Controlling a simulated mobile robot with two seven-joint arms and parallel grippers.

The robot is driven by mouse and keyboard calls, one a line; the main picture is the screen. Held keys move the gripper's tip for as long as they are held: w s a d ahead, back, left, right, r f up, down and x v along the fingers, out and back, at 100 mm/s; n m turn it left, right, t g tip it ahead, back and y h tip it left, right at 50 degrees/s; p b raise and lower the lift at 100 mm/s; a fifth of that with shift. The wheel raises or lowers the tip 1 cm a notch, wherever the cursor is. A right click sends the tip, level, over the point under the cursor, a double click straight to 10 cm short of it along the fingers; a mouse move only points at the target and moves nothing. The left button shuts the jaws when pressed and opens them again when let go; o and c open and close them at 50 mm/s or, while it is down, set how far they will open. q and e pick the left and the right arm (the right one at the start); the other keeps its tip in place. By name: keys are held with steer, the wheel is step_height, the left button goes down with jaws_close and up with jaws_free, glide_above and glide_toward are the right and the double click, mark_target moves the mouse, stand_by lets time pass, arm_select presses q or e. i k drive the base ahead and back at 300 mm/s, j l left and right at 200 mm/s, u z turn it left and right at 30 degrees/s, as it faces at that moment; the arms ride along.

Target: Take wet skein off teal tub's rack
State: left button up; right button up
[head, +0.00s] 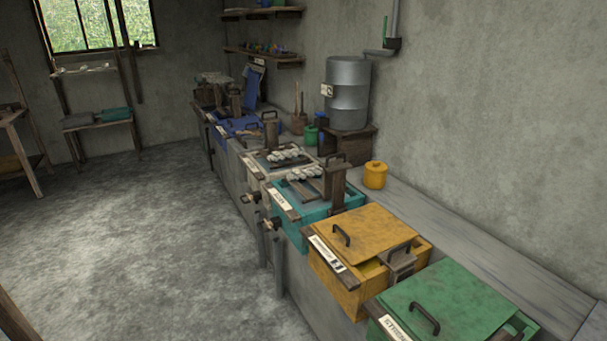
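The teal tub (318,213) stands in the middle of the row of tubs along the right wall, with a white label on its front edge. A dark slatted rack (304,189) lies across its top. A pale, lumpy skein (305,173) lies at the rack's far side. A dark wooden upright with a handle (336,184) stands at the tub's right side. Whether the skein is wet is too small to tell. Neither of my grippers shows in the head view.
A white tub (254,168) with another pale skein (284,155) is behind the teal one; a blue tub (235,127) is farther back. Lidded yellow (365,232) and green (450,300) tubs are nearer. A metal drum (348,92) stands by the wall. Open floor (150,220) lies left.

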mark_target(295, 176)
steer(key=i+j+z, duration=0.15)
steer(key=z, duration=0.5)
steer(key=i+j+z, duration=0.35)
steer(key=j, duration=0.2)
steer(key=i+j+z, duration=0.15)
steer(key=i+j, duration=0.1)
steer(key=j, duration=0.25)
steer(key=i+j+z, duration=0.1)
steer(key=j, duration=0.3)
steer(key=i+j, duration=0.15)
steer(key=j, duration=0.25)
steer(key=i+j, duration=0.1)
steer(key=j, duration=0.25)
steer(key=i+j+z, duration=0.1)
steer(key=j, duration=0.3)
